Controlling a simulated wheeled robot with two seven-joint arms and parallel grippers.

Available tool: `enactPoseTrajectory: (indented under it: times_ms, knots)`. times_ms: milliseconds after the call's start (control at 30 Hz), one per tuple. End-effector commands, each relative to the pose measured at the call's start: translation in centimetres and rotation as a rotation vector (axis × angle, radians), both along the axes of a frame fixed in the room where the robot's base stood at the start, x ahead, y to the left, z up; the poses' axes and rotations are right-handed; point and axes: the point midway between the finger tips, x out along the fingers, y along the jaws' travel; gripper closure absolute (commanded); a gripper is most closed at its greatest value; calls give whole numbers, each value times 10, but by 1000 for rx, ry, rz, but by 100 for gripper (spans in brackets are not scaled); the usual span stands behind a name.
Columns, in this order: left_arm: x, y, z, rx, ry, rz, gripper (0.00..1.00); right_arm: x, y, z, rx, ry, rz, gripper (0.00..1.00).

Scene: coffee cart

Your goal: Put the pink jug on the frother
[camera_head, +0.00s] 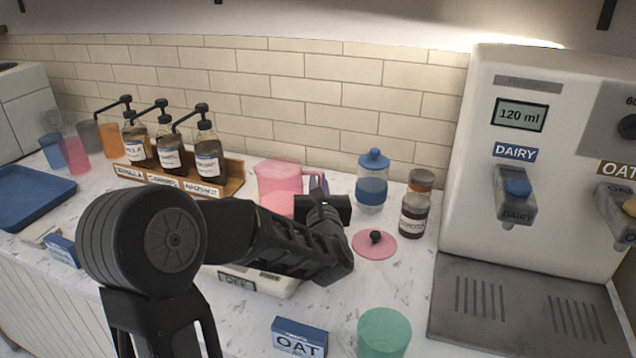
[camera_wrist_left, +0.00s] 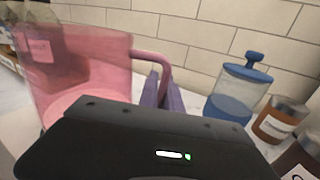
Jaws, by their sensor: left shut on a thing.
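The pink jug (camera_head: 278,180) is translucent and stands upright at the back middle of the counter, in front of the tiled wall. Its handle is on its right side. In the left wrist view the jug (camera_wrist_left: 80,65) fills the left, with pink contents low inside. My left gripper (camera_head: 318,186) is at the handle, its purple-grey fingers (camera_wrist_left: 165,93) shut on it. A white device with a small display (camera_head: 240,281), perhaps the frother, lies under my left forearm, which hides most of it. My right gripper is out of view.
A pink lid with a dark knob (camera_head: 374,246) lies right of my gripper. A blue-lidded jar (camera_head: 371,182) and a brown bottle (camera_head: 415,207) stand behind it. Syrup bottles on a wooden rack (camera_head: 232,185) stand left. A green cup (camera_head: 384,334) and OAT box (camera_head: 299,339) are in front.

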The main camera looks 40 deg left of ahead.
Motion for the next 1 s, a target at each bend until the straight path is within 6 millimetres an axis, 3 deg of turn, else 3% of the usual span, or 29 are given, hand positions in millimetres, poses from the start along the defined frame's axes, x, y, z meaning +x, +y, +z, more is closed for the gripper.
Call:
enactPoseTrajectory:
  times_ms: [200,233,500,867,1000]
  knots:
    - [0,0,-1,3,-3,0,100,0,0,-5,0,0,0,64]
    - [0,0,-2,0,0,0,91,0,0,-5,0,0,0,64]
    - [0,0,-1,0,0,0,70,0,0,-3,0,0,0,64]
    - [-1,-1,1,-1,1,0,70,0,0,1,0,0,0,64]
    - [-14,-13,-1,0,-1,-2,70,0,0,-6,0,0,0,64]
